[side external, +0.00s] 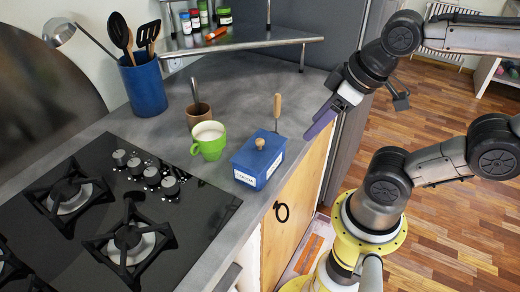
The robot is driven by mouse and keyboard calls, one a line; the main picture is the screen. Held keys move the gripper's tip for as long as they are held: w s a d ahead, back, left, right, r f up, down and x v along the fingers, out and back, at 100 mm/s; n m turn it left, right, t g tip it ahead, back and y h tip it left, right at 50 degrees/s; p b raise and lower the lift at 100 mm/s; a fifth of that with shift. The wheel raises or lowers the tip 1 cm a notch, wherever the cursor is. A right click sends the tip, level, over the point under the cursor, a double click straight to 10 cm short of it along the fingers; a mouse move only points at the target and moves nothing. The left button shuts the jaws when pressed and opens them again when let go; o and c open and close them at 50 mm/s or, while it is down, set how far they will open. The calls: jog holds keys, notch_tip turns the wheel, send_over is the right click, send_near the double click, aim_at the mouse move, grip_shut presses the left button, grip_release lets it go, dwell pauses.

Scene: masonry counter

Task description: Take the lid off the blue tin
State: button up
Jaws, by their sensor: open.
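The blue tin (252,177) stands on the grey counter near its front edge, with a white label on its front. Its blue lid (258,152) is on top and has a round wooden knob (260,143). My gripper (318,127) is to the right of the tin and higher, apart from it, over the counter's edge. It is open and I see nothing between its fingers; they overlap from this side.
A green mug (209,140) stands just left of the tin, with a brown cup (199,113) behind it. A wooden handle (277,108) stands upright behind the tin. A black hob (100,215) lies at left. A blue utensil pot (143,86) and a raised shelf (235,40) are at the back.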

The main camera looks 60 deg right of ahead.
jog(key=n, duration=0.2)
notch_tip(320, 180, up, 6)
jog(key=n+g, duration=0.5)
jog(key=n, duration=1)
send_over(260, 140)
notch_tip(260, 140, down, 14)
jog(key=shift+r, duration=0.1)
grip_shut()
